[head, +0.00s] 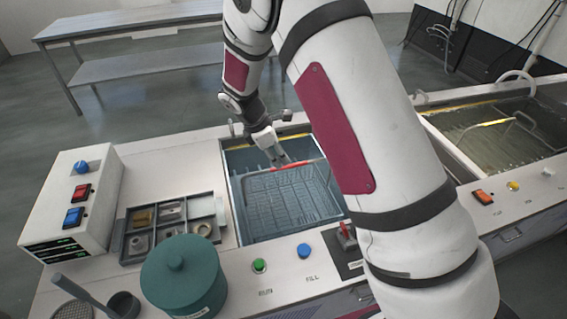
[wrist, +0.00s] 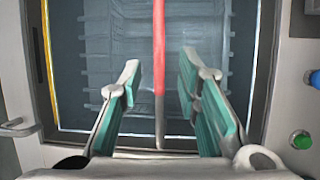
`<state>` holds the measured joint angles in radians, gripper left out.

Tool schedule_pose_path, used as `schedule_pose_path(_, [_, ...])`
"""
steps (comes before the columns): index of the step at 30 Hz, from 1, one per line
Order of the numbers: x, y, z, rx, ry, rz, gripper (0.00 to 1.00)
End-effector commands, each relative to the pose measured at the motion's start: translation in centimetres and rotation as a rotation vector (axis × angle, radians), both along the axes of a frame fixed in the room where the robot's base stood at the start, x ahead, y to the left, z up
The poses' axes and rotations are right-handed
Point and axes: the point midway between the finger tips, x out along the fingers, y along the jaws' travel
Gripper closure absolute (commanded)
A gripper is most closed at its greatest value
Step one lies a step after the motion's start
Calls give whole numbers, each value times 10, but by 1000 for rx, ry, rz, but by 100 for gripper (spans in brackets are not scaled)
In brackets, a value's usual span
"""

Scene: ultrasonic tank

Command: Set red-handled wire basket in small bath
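The wire basket (head: 290,206) sits inside the small bath (head: 233,205), looking level, with its red handle (head: 297,164) standing at the back side. In the wrist view the red handle (wrist: 159,50) runs between the two fingers of my gripper (wrist: 160,68), with a gap on each side. My gripper (head: 283,160) is open and down at the handle, over the bath. The basket's grid (wrist: 110,45) shows in the wrist view below the fingers. My arm hides the right side of the bath in the head view.
Another bath (head: 500,135) with a wire frame is at the right. A grey parts tray (head: 170,228), a teal lidded pot (head: 183,275) and a white switch box (head: 75,205) stand on the left counter. Green (head: 259,265) and blue (head: 304,250) buttons are in front of the small bath.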

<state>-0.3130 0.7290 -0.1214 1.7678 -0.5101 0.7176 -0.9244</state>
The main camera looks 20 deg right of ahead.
Motion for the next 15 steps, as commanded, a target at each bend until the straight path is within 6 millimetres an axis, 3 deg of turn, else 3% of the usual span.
schedule_pose_path(6, [-2, 15, 33, 1, -2, 1, 70])
schedule_pose_path(15, [-5, 20, 48, 1, -2, -4, 70])
